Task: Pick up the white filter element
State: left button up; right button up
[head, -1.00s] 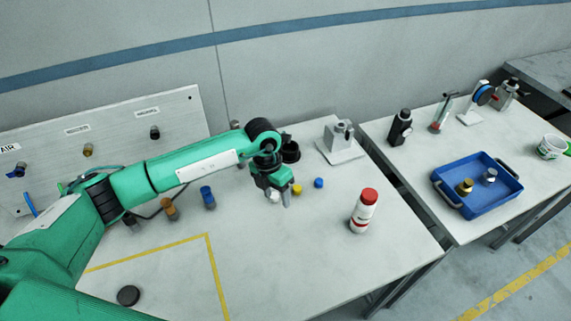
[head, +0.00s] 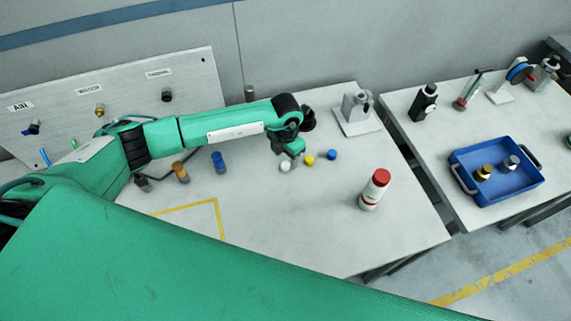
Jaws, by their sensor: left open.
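The white filter element (head: 285,166) is a small, round white piece on the left table, left of a yellow piece (head: 309,160) and a blue piece (head: 332,155). My left gripper (head: 291,157) is open, close behind and above the white piece, pointing down. Its fingertips are small and partly hidden, so I cannot tell whether they touch it. Nothing shows held. My right gripper is not in view.
A white bottle with a red cap (head: 374,190) stands to the right. Blue (head: 219,162) and orange (head: 180,172) cylinders stand left. A grey stand (head: 358,112) is behind. A blue tray (head: 524,182) sits on the right table. The table's front middle is clear.

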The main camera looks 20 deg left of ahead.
aim_at(285, 164)
pick_arm(q)
notch_tip(285, 164, down, 4)
jog(key=shift+w+a+p, duration=0.1)
jog(key=shift+w+p, duration=0.05)
jog(key=shift+p, duration=0.85)
jog(key=shift+f, duration=0.4)
jog(key=c, duration=1)
